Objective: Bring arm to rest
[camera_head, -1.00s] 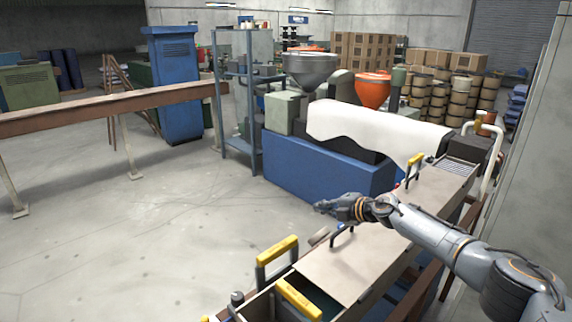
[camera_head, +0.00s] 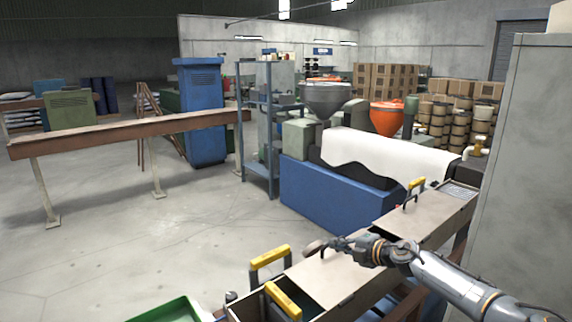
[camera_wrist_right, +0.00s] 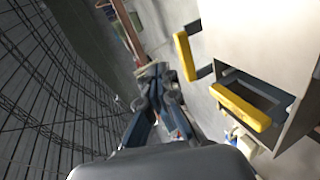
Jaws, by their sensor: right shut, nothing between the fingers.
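My right arm comes in from the lower right in the head view. My right gripper (camera_head: 342,245) is above the long beige-lidded bench, close to its near lid (camera_head: 345,278). It also shows in the right wrist view (camera_wrist_right: 155,72), with its fingers together and nothing held between them. From the head view I cannot tell whether the gripper touches the lid or a dark handle behind it. My left gripper is not in view.
Yellow handles (camera_head: 270,256) stand at the bench's near end. A green tray (camera_head: 165,312) lies at the bottom edge. A grey wall or cabinet (camera_head: 520,170) stands close on the right. A blue machine base (camera_head: 325,190) is behind the bench. Open floor (camera_head: 130,250) lies left.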

